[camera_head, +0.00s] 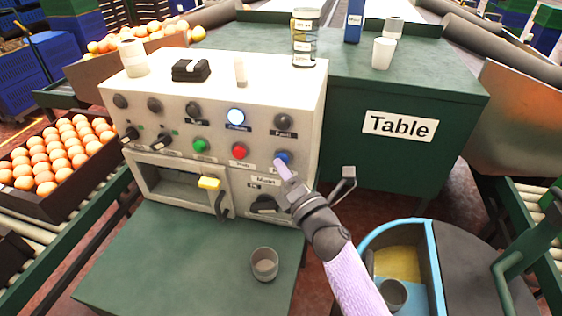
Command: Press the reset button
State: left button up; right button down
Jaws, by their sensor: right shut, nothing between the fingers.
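A light control box (292,100) stands on the green bench, with knobs, lamps and buttons on its front. A green button (200,146), a red button (239,151) and a blue button (283,157) sit in a row. The label under the blue button is mostly hidden, so I cannot read which button is the reset one. My right gripper (281,167) is shut and empty, its tip just below the blue button in the picture. I cannot tell whether it touches the button. My left gripper is not in view.
A white lamp (236,117) is lit on the panel. A grey cup (264,264) stands on the green bench (190,270) in front. A green cabinet marked Table (440,95) is behind. A blue-rimmed bin (432,250) is at right.

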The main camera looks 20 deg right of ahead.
dwell(0.4)
jog(key=shift+s+a+p, duration=0.3)
jog(key=shift+s+a, duration=0.2)
jog(key=shift+s, duration=0.3)
jog(key=s+a, duration=0.1)
jog(key=s, duration=0.1)
jog(key=s+a, duration=0.1)
jog(key=s, duration=0.1)
jog(key=shift+a+p, duration=0.4)
dwell(0.4)
